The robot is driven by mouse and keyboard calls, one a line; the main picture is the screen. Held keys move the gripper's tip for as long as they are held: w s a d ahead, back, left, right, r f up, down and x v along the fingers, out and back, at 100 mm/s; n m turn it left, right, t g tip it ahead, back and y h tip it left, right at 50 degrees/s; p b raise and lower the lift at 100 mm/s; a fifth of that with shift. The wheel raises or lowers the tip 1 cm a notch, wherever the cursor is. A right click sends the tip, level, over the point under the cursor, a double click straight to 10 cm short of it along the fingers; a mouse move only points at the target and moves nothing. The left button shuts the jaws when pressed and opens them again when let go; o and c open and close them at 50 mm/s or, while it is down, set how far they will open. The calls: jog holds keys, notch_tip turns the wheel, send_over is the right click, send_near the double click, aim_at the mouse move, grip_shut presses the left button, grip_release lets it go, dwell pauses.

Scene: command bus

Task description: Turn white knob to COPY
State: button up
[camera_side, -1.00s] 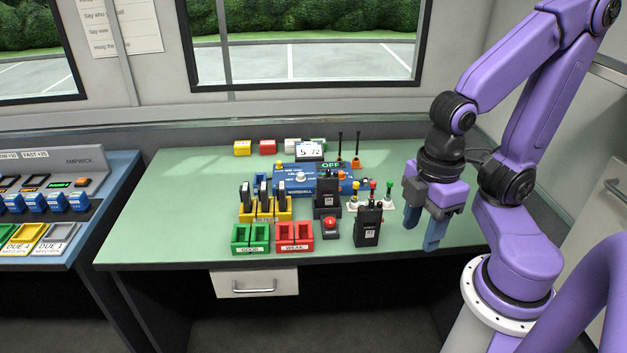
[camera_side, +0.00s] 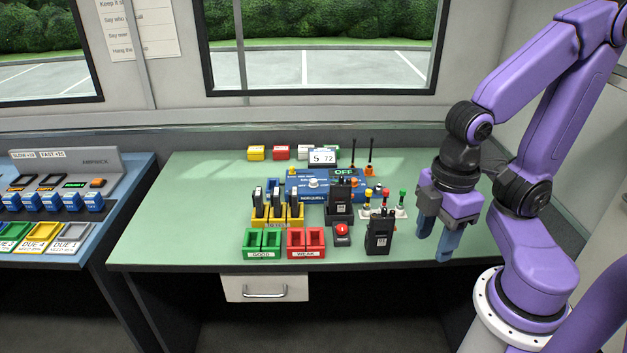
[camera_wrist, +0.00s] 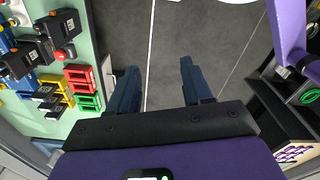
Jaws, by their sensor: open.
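A white knob (camera_side: 314,183) sits on top of the blue box (camera_side: 300,193) at the middle of the green table in the side view. Its pointer and the COPY label are too small to read. My gripper (camera_side: 436,247) is open and empty, pointing down near the table's front right edge, well to the right of the knob and apart from it. In the wrist view my gripper's two blue fingers (camera_wrist: 157,75) are spread over grey floor with nothing between them. The knob cannot be made out clearly in the wrist view.
Black radios (camera_side: 379,232) stand between my gripper and the blue box. Two thin antennas (camera_side: 362,153) rise behind the box. A red button (camera_side: 342,231), green tray (camera_side: 262,243) and red tray (camera_side: 306,241) lie in front. The table's left part (camera_side: 190,215) is clear.

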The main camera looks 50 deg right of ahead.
jog(key=w+a+r+n, duration=0.1)
jog(key=w+a+r, duration=0.15)
jog(key=w, duration=0.45)
jog(key=w+a+r, duration=0.1)
jog(key=w+a, duration=0.2)
jog(key=w, duration=0.4)
jog(key=w+d+n, duration=0.2)
jog(key=w+d, duration=0.1)
jog(key=w, duration=1.3)
jog(key=n, duration=0.2)
send_over(313, 180)
notch_tip(313, 180, down, 6)
notch_tip(313, 180, down, 16)
jog(key=shift+d+f, duration=0.1)
jog(key=shift+f, duration=0.1)
grip_shut()
